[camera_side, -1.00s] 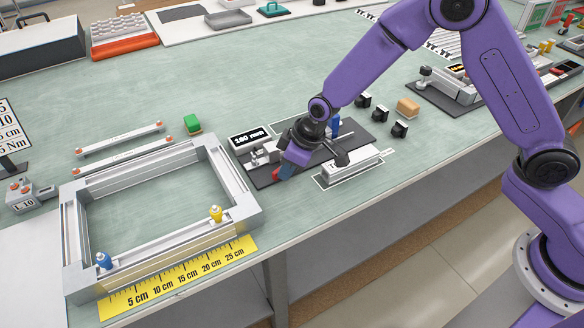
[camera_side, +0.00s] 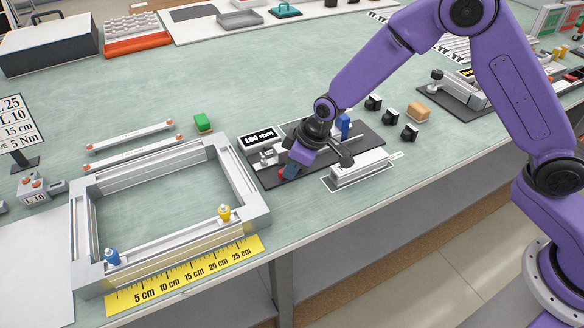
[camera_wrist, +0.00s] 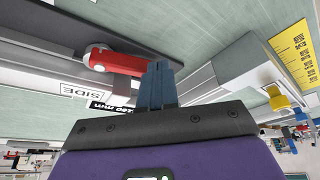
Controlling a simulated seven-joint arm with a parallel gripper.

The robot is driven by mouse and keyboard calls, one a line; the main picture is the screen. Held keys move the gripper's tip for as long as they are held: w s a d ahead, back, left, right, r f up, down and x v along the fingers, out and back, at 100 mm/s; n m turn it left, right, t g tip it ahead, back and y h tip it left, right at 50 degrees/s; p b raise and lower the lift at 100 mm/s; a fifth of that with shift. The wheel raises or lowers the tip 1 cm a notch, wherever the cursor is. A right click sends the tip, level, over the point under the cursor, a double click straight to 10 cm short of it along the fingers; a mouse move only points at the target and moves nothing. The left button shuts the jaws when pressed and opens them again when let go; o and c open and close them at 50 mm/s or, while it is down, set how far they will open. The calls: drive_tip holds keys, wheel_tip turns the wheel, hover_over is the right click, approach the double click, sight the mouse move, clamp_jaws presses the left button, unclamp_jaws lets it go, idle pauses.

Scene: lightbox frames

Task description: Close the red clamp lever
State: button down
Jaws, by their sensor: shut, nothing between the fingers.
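The red clamp lever (camera_wrist: 118,62) lies across the upper part of the wrist view, with a pale round pivot at its left end. Its right end meets the edge of my fingers in the picture; I cannot tell whether they touch. My gripper (camera_wrist: 157,80) is shut, its blue fingers together and empty. In the side view my gripper (camera_side: 291,170) reaches down low over the dark fixture plate (camera_side: 366,134). Only a small red part of the lever (camera_side: 282,174) shows there beside the fingertips; the arm hides much of the clamp.
A display reading 180 mm (camera_side: 257,139) stands behind the plate. A blue block (camera_side: 343,126) stands on the plate. A metal rail piece (camera_side: 358,170) lies at the front. A large metal frame (camera_side: 85,240) is at left. Black knobs (camera_side: 390,117) stand at right.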

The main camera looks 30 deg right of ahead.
drive_tip(key=s+r, duration=0.3)
drive_tip(key=r, duration=0.6)
drive_tip(key=shift+s+d, duration=0.35)
drive_tip(key=shift+r, duration=0.1)
drive_tip(key=s+d+r+n+g+h, duration=0.1)
drive_tip(key=s+d+r, duration=0.1)
drive_tip(key=s+d, duration=0.8)
drive_tip(key=s+d+r+n+g+h, duration=0.1)
drive_tip(key=s+d+r+n+g, duration=0.1)
drive_tip(key=s+d, duration=0.9)
drive_tip(key=s+r, duration=0.1)
drive_tip(key=s, duration=0.7)
drive_tip(key=shift+r+n+h, duration=0.3)
drive_tip(key=shift+h, duration=0.1)
